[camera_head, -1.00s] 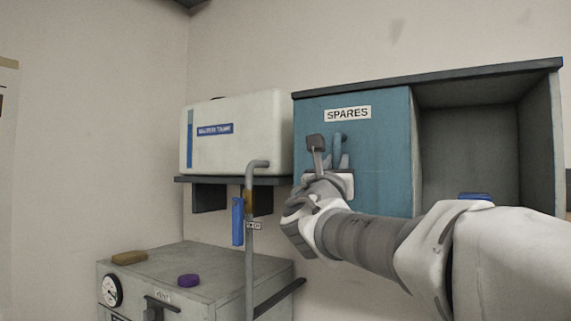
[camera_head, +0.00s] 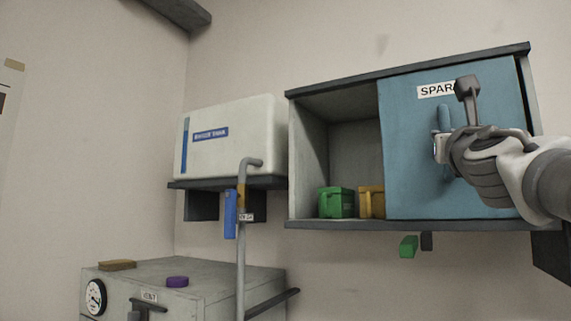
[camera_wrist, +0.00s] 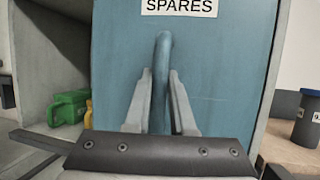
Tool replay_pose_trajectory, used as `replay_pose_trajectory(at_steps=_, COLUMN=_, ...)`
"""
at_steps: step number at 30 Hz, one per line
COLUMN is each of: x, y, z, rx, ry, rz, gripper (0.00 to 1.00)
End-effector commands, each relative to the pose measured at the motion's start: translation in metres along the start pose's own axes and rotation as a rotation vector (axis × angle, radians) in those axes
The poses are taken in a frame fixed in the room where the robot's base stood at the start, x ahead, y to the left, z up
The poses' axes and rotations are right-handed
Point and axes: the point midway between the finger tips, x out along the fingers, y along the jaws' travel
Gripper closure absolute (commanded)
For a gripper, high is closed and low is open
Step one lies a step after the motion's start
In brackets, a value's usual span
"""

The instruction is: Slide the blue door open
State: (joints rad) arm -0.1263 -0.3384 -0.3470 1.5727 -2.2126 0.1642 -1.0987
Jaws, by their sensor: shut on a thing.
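The blue door (camera_head: 412,150) with the SPARES label covers the right part of the grey wall cabinet (camera_head: 308,223). The cabinet's left part is uncovered and its inside shows. A blue upright handle (camera_head: 442,118) stands on the door; it also shows in the wrist view (camera_wrist: 162,70). My gripper (camera_head: 445,147) is at the handle, with one finger on each side of it in the wrist view (camera_wrist: 161,105). It is shut on the handle. The handle's lower end is hidden behind my gripper.
A green bin (camera_head: 337,203) and a yellow bin (camera_head: 371,203) stand in the uncovered left part. A white tank (camera_head: 232,137) on a shelf and a grey pipe (camera_head: 242,270) are to the left. A grey machine (camera_head: 190,298) stands below them.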

Motion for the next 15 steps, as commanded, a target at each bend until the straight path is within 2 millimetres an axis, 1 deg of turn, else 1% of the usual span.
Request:
replay_pose_trajectory(at_steps=1, x=-0.0019, y=-0.0063, z=-0.0027, rx=-0.001, ry=0.001, rz=-0.002, gripper=1.00)
replay_pose_trajectory(at_steps=4, x=-0.0024, y=-0.0127, z=-0.0013, rx=-0.001, ry=0.002, rz=-0.002, gripper=1.00)
replay_pose_trajectory(at_steps=15, x=-0.0021, y=-0.0151, z=0.0005, rx=-0.001, ry=0.002, rz=0.000, gripper=1.00)
